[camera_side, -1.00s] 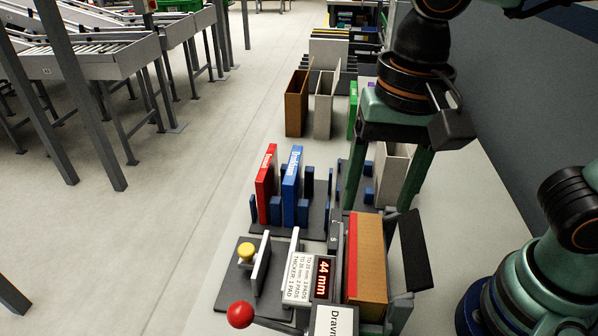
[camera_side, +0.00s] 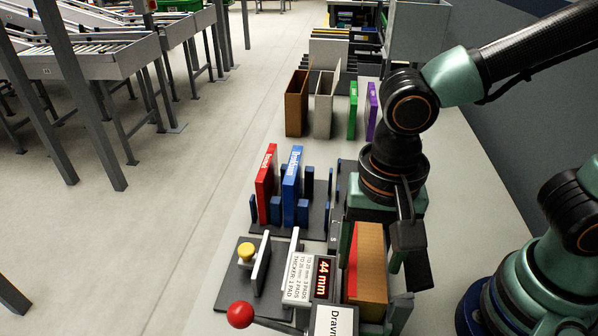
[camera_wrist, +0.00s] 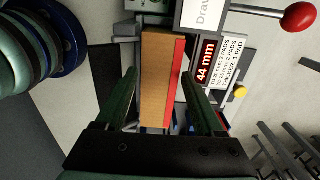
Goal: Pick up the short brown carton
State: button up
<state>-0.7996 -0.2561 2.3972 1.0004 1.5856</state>
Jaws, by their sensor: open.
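A brown carton (camera_side: 368,277) with a tan top and a red left side stands in the measuring station near the front of the bench. It also shows in the wrist view (camera_wrist: 157,75), between my fingers. My gripper (camera_side: 370,255) is open above the carton in the side view, and its body hides the far part of the carton. In the wrist view my gripper (camera_wrist: 160,82) has one green finger on each side of the carton. Whether the fingers touch it I cannot tell.
A 44 mm display (camera_side: 322,277) and a label plate stand left of the carton, near a red ball knob (camera_side: 240,314). A red book (camera_side: 266,185) and a blue book (camera_side: 292,187) stand in holders behind. A tall brown open box (camera_side: 297,103) stands farther back.

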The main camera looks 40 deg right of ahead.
aim_at(367, 267)
jog(key=shift+d+f, duration=0.1)
jog(key=shift+f, duration=1.45)
jog(key=shift+c, duration=0.3)
grip_shut()
jog(key=shift+w, duration=0.1)
jog(key=shift+r, duration=0.1)
